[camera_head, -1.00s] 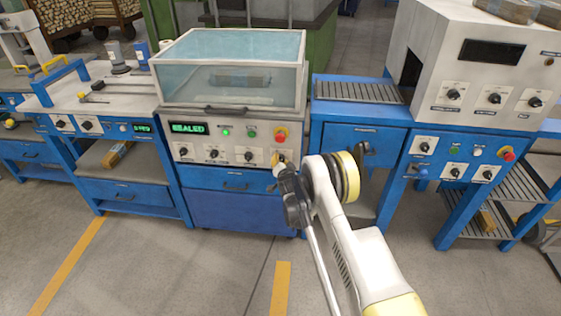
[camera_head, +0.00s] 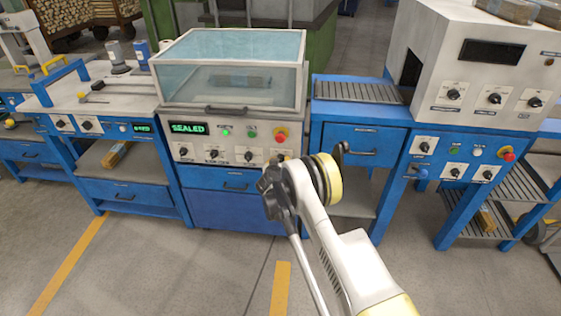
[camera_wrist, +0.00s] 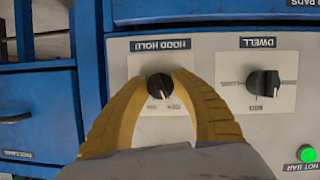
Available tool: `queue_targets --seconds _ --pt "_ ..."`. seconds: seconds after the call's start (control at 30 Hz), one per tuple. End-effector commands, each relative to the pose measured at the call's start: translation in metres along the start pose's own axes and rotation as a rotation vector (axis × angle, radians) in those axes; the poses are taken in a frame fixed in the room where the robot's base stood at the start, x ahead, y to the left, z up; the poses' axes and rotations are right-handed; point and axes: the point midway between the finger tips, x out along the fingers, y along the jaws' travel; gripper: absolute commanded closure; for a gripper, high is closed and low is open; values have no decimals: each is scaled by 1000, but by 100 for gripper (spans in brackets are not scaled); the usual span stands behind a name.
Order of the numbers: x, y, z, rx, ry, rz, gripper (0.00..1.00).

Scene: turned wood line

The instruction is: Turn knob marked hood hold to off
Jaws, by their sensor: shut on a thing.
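The HOOD HOLD knob (camera_wrist: 160,86) is a round black knob on a white plate, upside down in the wrist view. A thin pale pointer line on it runs toward the lower edge of the picture, slightly right. The small position marks below it are too blurred to read. My gripper (camera_wrist: 161,79) has its two yellow fingers shut on the knob, one on each side. In the head view my arm hides the fingers and this knob, at the right end of the front panel of the sealing machine (camera_head: 232,171).
The DWELL knob (camera_wrist: 263,84) sits beside it, with a lit green HOT BAR button (camera_wrist: 307,154) close by. In the head view a red stop button (camera_head: 281,135) is just above my wrist. The display (camera_head: 188,128) reads SEALED. A clear hood (camera_head: 235,60) covers the machine.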

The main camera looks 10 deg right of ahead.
Motion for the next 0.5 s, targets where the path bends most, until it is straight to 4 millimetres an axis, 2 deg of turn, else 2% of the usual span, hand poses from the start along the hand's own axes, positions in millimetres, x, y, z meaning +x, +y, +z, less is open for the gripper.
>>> queue_targets --seconds 0.2,0.5 --pt "0 -1 -1 -99 2 39 100" --pt "0 0 -2 -154 1 62 100"
